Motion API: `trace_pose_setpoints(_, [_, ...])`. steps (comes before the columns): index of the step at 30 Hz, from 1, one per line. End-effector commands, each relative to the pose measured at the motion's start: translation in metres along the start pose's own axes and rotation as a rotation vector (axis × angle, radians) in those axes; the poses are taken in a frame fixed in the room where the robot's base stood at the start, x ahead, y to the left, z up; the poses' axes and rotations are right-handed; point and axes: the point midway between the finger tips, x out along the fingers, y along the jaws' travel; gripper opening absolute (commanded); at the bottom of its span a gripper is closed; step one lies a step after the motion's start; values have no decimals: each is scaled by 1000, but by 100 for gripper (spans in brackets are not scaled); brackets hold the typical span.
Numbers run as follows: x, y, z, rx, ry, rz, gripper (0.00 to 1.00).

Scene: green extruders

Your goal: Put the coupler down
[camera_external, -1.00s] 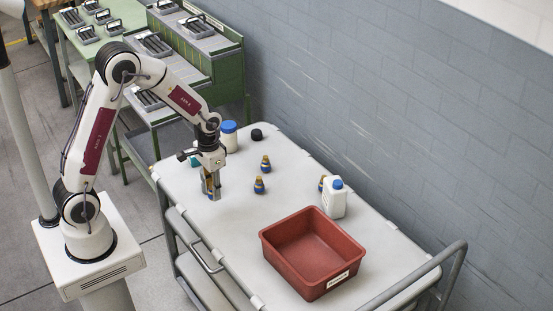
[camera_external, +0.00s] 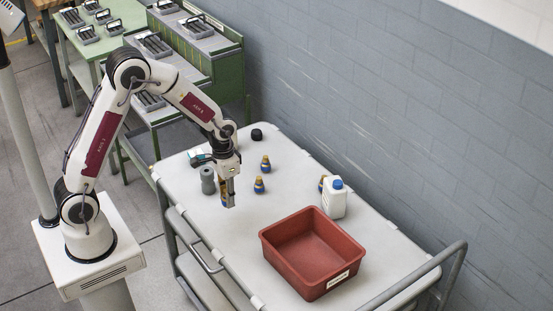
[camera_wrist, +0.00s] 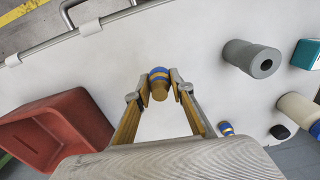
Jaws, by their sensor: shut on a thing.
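My gripper (camera_external: 228,197) is over the cart top, right of the grey cylinder (camera_external: 207,180). In the wrist view its two fingers (camera_wrist: 158,90) are shut on a brass coupler with blue bands (camera_wrist: 159,75). In the external view the fingers mostly hide this coupler, and I cannot tell how high it is above the cart.
A red bin (camera_external: 350,252) stands toward the cart's front right; it also shows in the wrist view (camera_wrist: 75,110). A teal item (camera_external: 198,158) and a black cap (camera_external: 257,134) are at the back. The cart top (camera_external: 235,240) between gripper and bin is clear.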

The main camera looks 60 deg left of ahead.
Motion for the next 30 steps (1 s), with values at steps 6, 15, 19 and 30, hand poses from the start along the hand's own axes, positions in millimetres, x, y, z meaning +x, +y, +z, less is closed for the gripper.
trace_pose_setpoints(6, [-3, 26, -24, -126, 9, 2, 0])
trace_pose_setpoints(15, [-9, 49, -45, -343, 12, 4, 0])
trace_pose_setpoints(19, [-12, 57, -53, -444, 15, 6, 0])
trace_pose_setpoints(30, [-21, 74, -70, -736, 15, 10, 0])
